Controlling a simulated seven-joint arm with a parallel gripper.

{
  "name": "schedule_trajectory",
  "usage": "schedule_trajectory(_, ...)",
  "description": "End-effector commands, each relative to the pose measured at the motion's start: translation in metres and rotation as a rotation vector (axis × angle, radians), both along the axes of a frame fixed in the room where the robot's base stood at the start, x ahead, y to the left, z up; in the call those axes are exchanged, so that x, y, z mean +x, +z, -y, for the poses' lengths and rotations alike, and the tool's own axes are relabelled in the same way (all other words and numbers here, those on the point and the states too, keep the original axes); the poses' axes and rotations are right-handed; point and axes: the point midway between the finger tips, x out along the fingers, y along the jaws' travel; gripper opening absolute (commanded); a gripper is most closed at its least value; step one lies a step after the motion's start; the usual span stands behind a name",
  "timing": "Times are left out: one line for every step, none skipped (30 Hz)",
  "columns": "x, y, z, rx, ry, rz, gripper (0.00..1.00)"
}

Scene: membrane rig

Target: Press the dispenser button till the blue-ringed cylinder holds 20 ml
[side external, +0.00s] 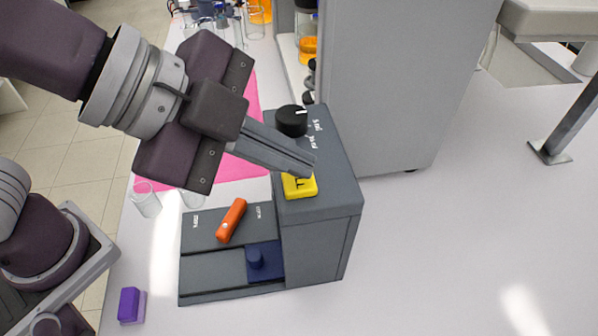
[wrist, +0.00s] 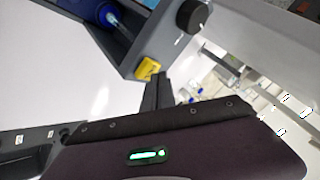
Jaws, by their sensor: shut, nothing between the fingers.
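The dispenser (side external: 318,245) is a dark grey box with a yellow button (side external: 299,187) and a black dial (side external: 291,120) on top. My gripper (side external: 308,165) is shut and empty, its tips right by the button. In the wrist view the fingertips (wrist: 158,80) are beside the yellow button (wrist: 148,68); I cannot tell whether they touch it. A blue round part (wrist: 112,16) shows there in the wrist view.
An orange bar (side external: 231,220) lies on the grey base left of the dispenser. Clear glass vessels (side external: 146,200) stand left, near the pink mat (side external: 235,165). A purple block (side external: 130,305) is at the front left. A large grey cabinet (side external: 400,80) stands behind. The right tabletop is clear.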

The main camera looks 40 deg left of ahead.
Motion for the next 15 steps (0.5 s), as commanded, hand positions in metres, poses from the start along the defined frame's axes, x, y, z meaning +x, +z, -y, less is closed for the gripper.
schedule_trajectory(0.0001, -0.0008, -0.0001, 0.000, 0.001, -0.001, 0.00)
schedule_trajectory(0.0001, -0.0013, -0.0002, 0.001, 0.001, 0.000, 0.00)
schedule_trajectory(0.0002, -0.0017, -0.0001, 0.001, 0.001, 0.000, 0.00)
schedule_trajectory(0.0002, -0.0021, -0.0001, 0.001, 0.001, 0.000, 0.00)
schedule_trajectory(0.0002, -0.0025, -0.0001, 0.001, 0.000, 0.000, 0.00)
schedule_trajectory(0.0001, -0.0030, -0.0002, 0.001, 0.000, 0.000, 0.00)
schedule_trajectory(0.0001, -0.0034, -0.0002, 0.001, 0.000, 0.000, 0.00)
schedule_trajectory(0.0001, -0.0037, -0.0001, 0.001, 0.000, 0.000, 0.00)
schedule_trajectory(0.0000, -0.0042, -0.0001, 0.001, 0.000, 0.000, 0.00)
schedule_trajectory(-0.0001, -0.0047, 0.0000, 0.001, 0.000, 0.000, 0.00)
schedule_trajectory(0.0000, -0.0050, -0.0001, 0.002, 0.000, 0.000, 0.00)
schedule_trajectory(0.0001, -0.0055, -0.0001, 0.002, 0.000, 0.000, 0.00)
schedule_trajectory(0.0002, -0.0058, -0.0001, 0.002, 0.000, 0.000, 0.00)
schedule_trajectory(0.0002, -0.0062, -0.0003, 0.002, 0.001, 0.001, 0.00)
schedule_trajectory(0.0004, -0.0067, -0.0003, 0.002, 0.001, 0.001, 0.00)
